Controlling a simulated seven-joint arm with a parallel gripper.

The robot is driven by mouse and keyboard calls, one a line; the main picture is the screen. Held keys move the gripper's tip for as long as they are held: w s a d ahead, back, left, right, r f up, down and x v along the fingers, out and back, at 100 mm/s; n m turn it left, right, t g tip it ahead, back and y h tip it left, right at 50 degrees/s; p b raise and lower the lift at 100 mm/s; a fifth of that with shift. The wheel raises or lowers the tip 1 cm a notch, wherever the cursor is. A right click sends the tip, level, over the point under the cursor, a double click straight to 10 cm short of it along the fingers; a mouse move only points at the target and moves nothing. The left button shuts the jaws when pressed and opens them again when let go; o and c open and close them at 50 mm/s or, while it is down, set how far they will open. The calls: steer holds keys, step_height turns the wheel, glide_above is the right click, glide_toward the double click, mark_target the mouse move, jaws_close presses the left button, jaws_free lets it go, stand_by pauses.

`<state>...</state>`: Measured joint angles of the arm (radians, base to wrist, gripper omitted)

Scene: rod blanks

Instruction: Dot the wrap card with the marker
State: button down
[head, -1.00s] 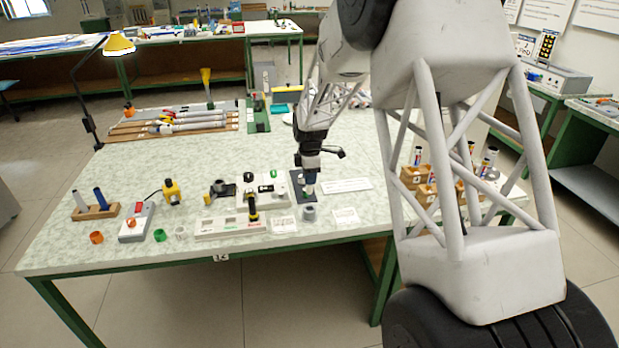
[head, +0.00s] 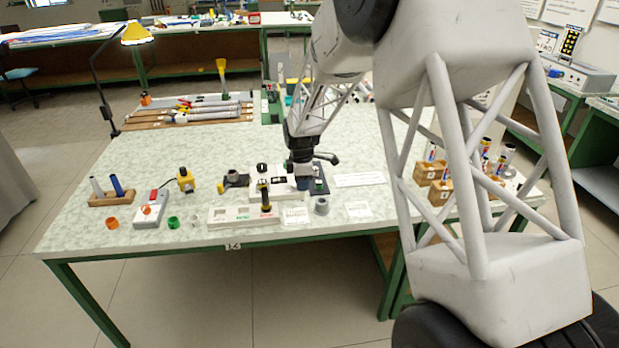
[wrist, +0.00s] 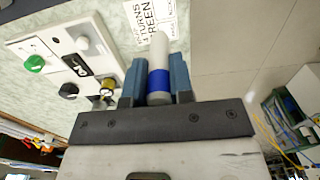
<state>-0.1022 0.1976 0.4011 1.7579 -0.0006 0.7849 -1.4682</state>
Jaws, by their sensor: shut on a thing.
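My gripper (head: 303,182) points down over the right end of a white box with knobs, at the front middle of the table. In the wrist view its blue fingers (wrist: 158,80) are shut on a white rod with a blue band (wrist: 159,50). I cannot tell for sure whether this rod is the marker. Several small white cards lie along the table front: one right of the grey ring (head: 358,209), one left of it (head: 296,215), and a longer one behind (head: 360,180). I cannot tell which is the wrap card. Printed lettering also shows near the rod (wrist: 155,18) in the wrist view.
The white box shows in the wrist view (wrist: 65,50) with a green knob. A grey ring (head: 322,205) and a white tray (head: 235,216) stand near the front edge. A wooden rod holder (head: 110,199) is at left, wooden blocks (head: 438,190) at right.

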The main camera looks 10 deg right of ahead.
mark_target(302, 199)
steer(key=shift+f, duration=0.15)
stand_by(0.3)
steer(key=shift+f, duration=3.25)
steer(key=shift+f, duration=0.65)
steer(key=shift+r, duration=0.1)
stand_by(0.5)
steer(key=shift+r, duration=3.85)
steer(key=shift+d+r, duration=0.1)
